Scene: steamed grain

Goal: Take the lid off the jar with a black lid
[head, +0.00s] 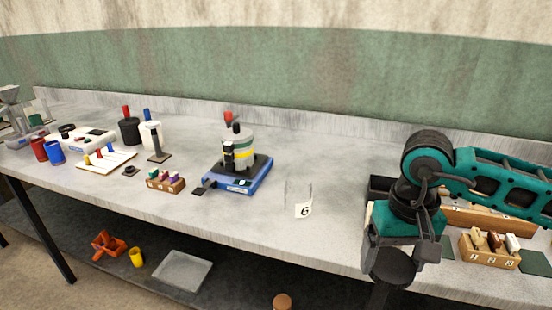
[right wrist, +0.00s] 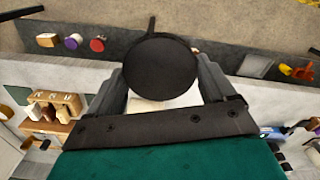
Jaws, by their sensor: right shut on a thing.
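My right gripper (head: 398,255) is shut on a round black lid (head: 393,270), at the front edge of the table on the right. In the right wrist view the lid (right wrist: 160,65) is a flat black disc between the two fingers. No jar body shows under the lid in the head view. A clear, glass-like vessel (head: 299,188) with a white card marked like a 6 or G stands on the table to the left of the gripper; I see no lid on it. My left gripper is out of view.
A blue-based device (head: 238,185) with a grey-and-yellow pot stands mid-table. A wooden block holder (head: 490,250) is at the right, by my right arm. A small rack (head: 165,182) stands left of the device. A lower shelf holds a flat tray (head: 183,271) and a yellow cup (head: 136,257).

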